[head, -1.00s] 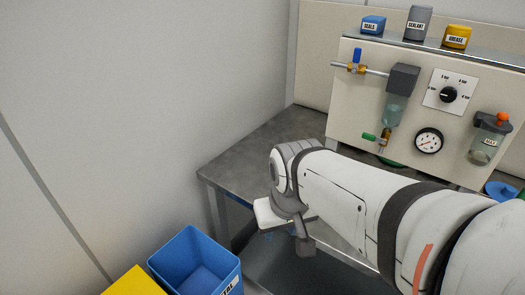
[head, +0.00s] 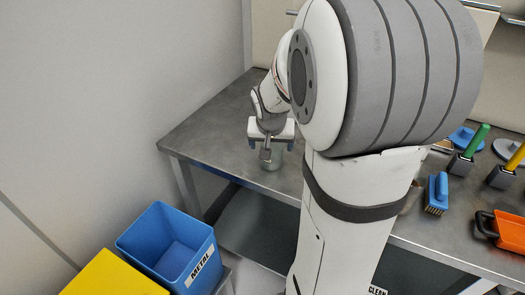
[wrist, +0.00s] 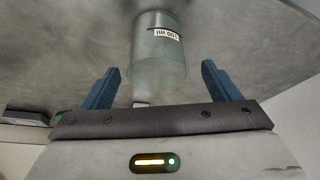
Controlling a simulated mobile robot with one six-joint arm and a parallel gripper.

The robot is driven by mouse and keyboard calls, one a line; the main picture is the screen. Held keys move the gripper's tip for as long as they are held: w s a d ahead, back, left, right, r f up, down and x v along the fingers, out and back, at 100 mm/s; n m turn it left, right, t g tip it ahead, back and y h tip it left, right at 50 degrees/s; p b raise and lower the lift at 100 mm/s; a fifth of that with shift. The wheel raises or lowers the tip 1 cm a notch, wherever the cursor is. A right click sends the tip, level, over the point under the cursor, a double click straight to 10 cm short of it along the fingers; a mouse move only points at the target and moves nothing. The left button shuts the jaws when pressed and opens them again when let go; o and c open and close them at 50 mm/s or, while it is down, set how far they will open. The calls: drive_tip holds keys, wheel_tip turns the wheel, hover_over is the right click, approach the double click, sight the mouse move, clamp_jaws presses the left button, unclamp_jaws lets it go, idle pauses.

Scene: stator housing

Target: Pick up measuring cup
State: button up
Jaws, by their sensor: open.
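The measuring cup (wrist: 158,60) is a clear, greenish cylinder with a "100 ml" label, upside down in the wrist view. It stands on the grey metal bench (wrist: 235,50). My gripper (wrist: 160,78) is open, with one blue finger to the left and one to the right of the cup, both apart from it. In the head view, my gripper (head: 268,150) is over the left part of the bench, and the cup (head: 274,162) shows partly behind it. My arm hides much of the bench's middle.
A blue bin labelled METAL (head: 170,246) and a yellow box (head: 112,275) stand on the lower left. The bench left of the gripper is clear.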

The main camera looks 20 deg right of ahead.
drive_tip(key=x, duration=0.4)
drive_tip(key=shift+d+f, duration=0.15)
drive_tip(key=shift+f, duration=0.15)
drive_tip(key=c, duration=1.1)
